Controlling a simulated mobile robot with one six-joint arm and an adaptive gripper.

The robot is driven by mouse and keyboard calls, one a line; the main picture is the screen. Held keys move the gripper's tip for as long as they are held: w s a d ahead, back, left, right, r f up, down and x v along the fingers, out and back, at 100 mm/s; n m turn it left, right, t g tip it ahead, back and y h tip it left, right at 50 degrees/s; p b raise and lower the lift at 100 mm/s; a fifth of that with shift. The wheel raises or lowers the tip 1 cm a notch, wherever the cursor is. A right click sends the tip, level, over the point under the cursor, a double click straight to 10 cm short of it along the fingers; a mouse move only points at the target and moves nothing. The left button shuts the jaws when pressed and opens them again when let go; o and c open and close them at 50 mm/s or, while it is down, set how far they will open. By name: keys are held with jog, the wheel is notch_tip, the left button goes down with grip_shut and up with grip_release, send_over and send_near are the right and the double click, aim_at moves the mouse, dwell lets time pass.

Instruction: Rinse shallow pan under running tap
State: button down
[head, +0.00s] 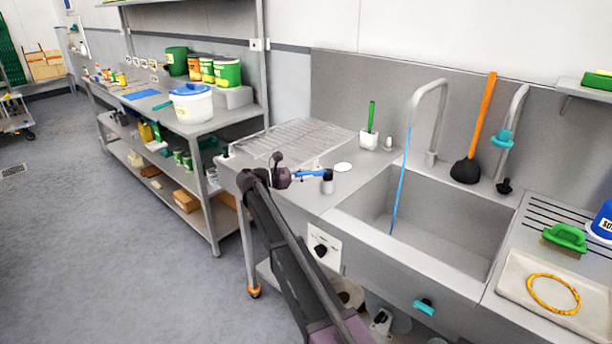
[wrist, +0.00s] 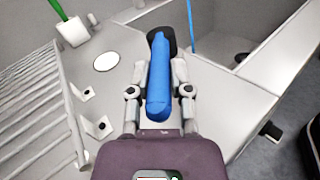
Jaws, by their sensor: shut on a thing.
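My gripper (head: 297,174) is over the counter left of the sink and is shut on a blue lever-like handle (head: 312,174). The stream also shows in the wrist view (wrist: 190,20).
A ribbed drainer (head: 295,137) lies left of the sink, with a white disc (head: 343,167) and a white holder (head: 369,140) nearby. A plunger (head: 466,170) stands behind the basin. Right are a green brush (head: 566,237) and a pale tray (head: 520,285) with a yellow ring (head: 577,293).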

jog(key=c, duration=0.5)
grip_release()
jog(key=shift+a, duration=0.1)
jog(key=shift+c, duration=0.2)
jog(key=shift+w+d, duration=0.1)
jog(key=shift+d, duration=0.1)
jog(key=v, duration=1.2)
